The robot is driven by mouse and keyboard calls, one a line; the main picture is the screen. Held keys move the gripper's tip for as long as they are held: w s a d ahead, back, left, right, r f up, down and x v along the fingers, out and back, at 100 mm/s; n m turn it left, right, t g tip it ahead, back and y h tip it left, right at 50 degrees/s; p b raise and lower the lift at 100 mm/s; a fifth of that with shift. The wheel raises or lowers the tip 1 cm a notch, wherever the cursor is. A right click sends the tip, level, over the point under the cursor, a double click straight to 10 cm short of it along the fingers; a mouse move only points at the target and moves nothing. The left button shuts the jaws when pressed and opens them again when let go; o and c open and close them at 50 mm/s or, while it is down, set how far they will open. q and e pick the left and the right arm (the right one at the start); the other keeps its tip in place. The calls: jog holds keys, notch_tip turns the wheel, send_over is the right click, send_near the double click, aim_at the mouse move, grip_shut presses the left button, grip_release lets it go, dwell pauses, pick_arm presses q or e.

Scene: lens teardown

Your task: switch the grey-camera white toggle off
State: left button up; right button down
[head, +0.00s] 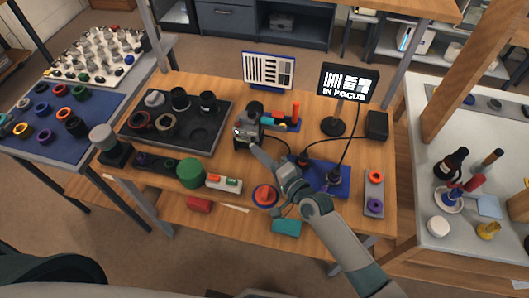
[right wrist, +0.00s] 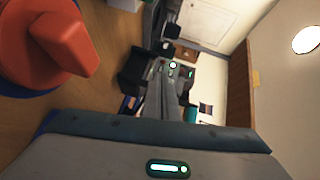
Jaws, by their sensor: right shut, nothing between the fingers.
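The grey camera (head: 246,131) stands on the wooden table just right of the dark tray, facing left-front. A small pale spot (head: 237,131) shows on its side; I cannot tell for sure that it is the white toggle. My right gripper (head: 254,149) is shut and empty, its tips close to the camera's lower front; I cannot tell whether they touch. In the right wrist view the shut fingers (right wrist: 167,92) point towards dark parts and a small green-lit ring (right wrist: 173,65). My left gripper is not in view.
A red knob (head: 265,194) on a blue base is close beside my right wrist. A screen (head: 347,83) reads "IN FOCUS"; a test chart (head: 268,71) stands behind the camera. A black tray (head: 199,148), a green cylinder (head: 190,172) and a blue pad (head: 330,180) with cables surround the arm.

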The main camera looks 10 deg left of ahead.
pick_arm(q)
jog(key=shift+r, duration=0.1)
pick_arm(e)
jog(key=shift+s+a, duration=0.25)
jog(key=shift+a, duration=0.3)
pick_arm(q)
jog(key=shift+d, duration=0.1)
